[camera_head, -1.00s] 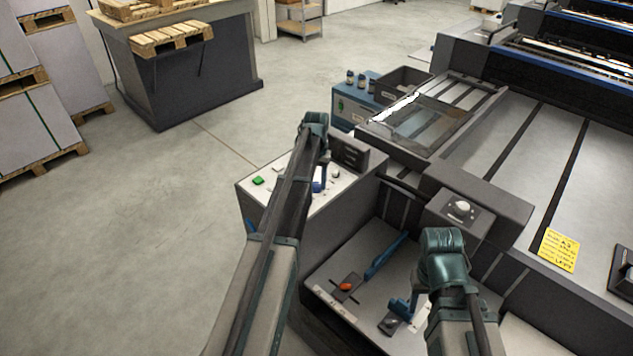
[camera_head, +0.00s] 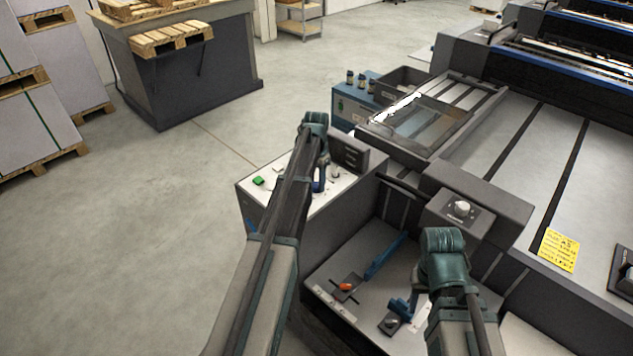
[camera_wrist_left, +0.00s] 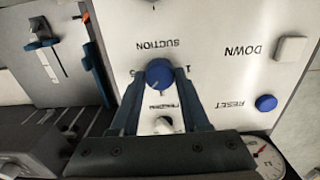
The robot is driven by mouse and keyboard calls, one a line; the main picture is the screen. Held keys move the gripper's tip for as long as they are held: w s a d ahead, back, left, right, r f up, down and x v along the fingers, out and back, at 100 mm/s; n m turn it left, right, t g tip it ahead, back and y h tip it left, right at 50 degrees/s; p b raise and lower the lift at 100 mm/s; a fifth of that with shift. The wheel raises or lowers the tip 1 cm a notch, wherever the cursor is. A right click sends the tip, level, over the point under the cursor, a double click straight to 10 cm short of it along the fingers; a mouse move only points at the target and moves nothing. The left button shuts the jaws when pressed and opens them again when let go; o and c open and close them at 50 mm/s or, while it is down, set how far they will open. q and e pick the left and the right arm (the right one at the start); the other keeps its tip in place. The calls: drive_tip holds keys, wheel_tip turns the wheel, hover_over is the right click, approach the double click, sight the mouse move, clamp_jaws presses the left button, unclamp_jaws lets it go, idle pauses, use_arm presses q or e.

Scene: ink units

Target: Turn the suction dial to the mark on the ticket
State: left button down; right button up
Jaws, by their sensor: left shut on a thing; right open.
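The suction dial (camera_wrist_left: 159,74) is a round blue knob on a white panel, under the upside-down word SUCTION in the left wrist view. The numbers 1 and what looks like 5 or 6 stand at its sides. My left gripper (camera_wrist_left: 158,82) has a finger on each side of the dial and is shut on it. In the head view the left gripper (camera_head: 319,185) is over the panel and its arm hides the dial. A yellow ticket (camera_head: 559,250) lies at the right; its small print is not readable. My right gripper (camera_head: 402,311) is open above the lower tray.
A grey housing with a white dial (camera_head: 461,207) stands between the panel and the ticket. An orange-topped slider (camera_head: 346,287) sits on the lower tray.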

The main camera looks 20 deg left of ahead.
sight(317, 184)
use_arm(q)
drive_tip(key=shift+c, duration=2)
unclamp_jaws()
wheel_tip(317, 184, up, 14)
drive_tip(key=p, duration=1.3)
drive_tip(key=shift+p, duration=0.4)
drive_tip(key=shift+f, duration=0.1)
